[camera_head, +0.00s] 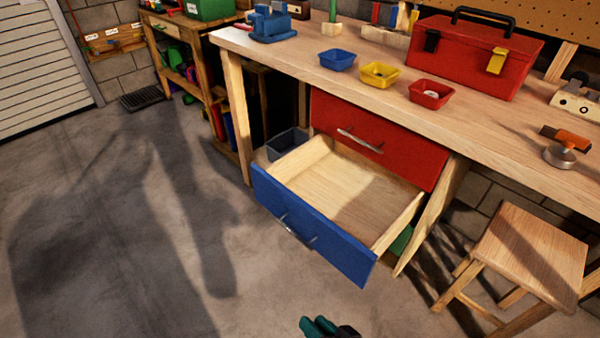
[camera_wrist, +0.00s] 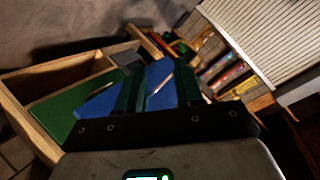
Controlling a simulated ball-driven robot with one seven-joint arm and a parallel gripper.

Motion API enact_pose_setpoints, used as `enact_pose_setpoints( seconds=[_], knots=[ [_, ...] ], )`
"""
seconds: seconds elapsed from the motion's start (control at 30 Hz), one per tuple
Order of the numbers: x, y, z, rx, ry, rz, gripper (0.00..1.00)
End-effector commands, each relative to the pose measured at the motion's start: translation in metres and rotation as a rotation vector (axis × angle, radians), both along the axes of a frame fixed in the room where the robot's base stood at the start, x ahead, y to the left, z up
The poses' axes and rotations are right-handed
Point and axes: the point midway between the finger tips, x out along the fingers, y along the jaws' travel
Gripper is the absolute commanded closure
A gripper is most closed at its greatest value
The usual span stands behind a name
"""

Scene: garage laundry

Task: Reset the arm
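My gripper (camera_head: 328,327) shows only in part at the bottom edge of the head view, over the floor in front of the workbench. In the wrist view, the two dark green fingers of my gripper (camera_wrist: 159,78) stand apart with nothing held between them. The rest of my arm is outside the head view. The blue drawer (camera_head: 310,228) is pulled out from the bench and looks empty. Its blue front also shows in the wrist view (camera_wrist: 98,106), beyond the fingers. My gripper appears apart from the drawer.
The red drawer (camera_head: 372,140) above is shut. The workbench (camera_head: 300,62) carries a red toolbox (camera_head: 474,58) and blue, yellow and red bins. A wooden stool (camera_head: 530,254) stands at the right. The floor (camera_head: 110,220) at the left is clear, with shadows across it.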

Motion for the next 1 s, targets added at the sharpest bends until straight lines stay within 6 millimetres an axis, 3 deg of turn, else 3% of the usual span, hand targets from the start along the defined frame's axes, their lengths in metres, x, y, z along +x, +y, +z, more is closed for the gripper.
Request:
enact_pose_setpoints(
  seconds=[0.17, 0.3, 0.6, 0.73, 1.0],
  knots=[
    [-0.031, -0.071, -0.013, -0.265, 0.181, 0.035, 0.64],
    [-0.068, -0.130, -0.016, -0.447, 0.357, 0.034, 0.64],
    [-0.150, -0.218, 0.001, -0.660, 0.689, -0.012, 0.64],
    [-0.179, -0.239, 0.019, -0.706, 0.801, -0.032, 0.64],
    [-0.176, -0.237, 0.071, -0.704, 0.791, -0.025, 0.64]
  ],
)
